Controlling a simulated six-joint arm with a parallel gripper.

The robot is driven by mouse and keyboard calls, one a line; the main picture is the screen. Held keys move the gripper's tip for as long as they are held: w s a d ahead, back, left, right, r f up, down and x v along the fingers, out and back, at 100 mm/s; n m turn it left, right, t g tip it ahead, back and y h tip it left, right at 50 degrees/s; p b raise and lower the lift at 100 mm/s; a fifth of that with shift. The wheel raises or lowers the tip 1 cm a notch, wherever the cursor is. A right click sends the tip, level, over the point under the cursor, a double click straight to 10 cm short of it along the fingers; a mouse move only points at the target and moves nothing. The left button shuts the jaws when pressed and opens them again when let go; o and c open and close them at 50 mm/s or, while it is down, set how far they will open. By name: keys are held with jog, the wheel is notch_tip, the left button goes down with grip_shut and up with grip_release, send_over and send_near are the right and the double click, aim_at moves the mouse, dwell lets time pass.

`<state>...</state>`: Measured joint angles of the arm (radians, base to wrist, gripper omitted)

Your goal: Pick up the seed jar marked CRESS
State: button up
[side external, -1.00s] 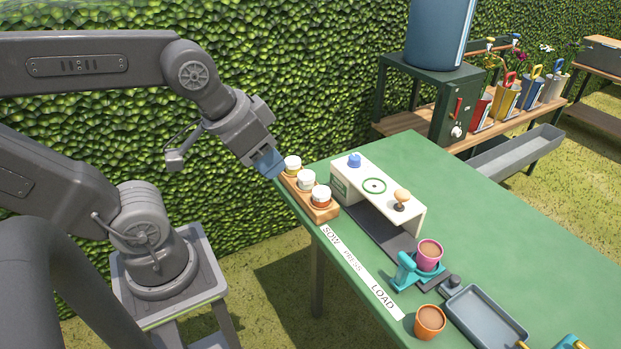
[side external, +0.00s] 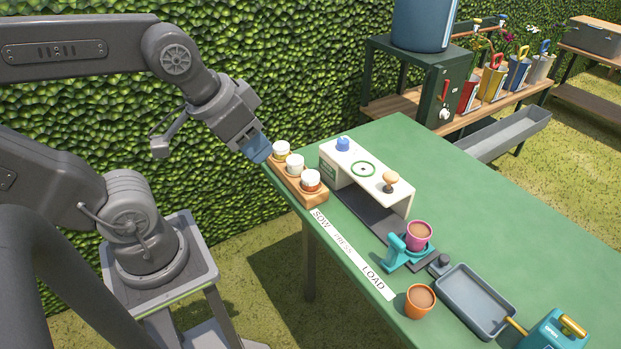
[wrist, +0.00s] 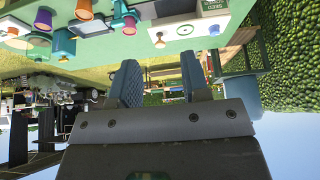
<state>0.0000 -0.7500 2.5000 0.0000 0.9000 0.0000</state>
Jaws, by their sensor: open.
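Three small seed jars with white lids stand upright in a wooden rack (side external: 313,196) at the table's left edge in the side view. The far jar (side external: 281,150) has a yellowish band, the middle jar (side external: 295,165) looks pale, and the near jar (side external: 311,181) is reddish-brown. Their labels are too small to read, so I cannot tell which is CRESS. My gripper (side external: 258,150) is just left of the far jar, with blue fingers; whether it touches the rack is unclear. In the wrist view the fingers (wrist: 160,80) stand apart with nothing between them.
A white press (side external: 375,182) stands right of the rack. Further right are a pink pot (side external: 418,236) in a teal holder, an orange pot (side external: 420,301), a grey tray (side external: 476,300) and a teal box (side external: 556,331). The green table's far right (side external: 500,195) is clear.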

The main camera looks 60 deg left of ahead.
dwell(0.3)
jog(key=o, duration=0.7)
jog(key=m+g, duration=0.6)
jog(key=m, duration=1)
send_over(311, 176)
notch_tip(311, 176, down, 13)
notch_tip(311, 176, down, 8)
jog(key=shift+f, duration=2.85)
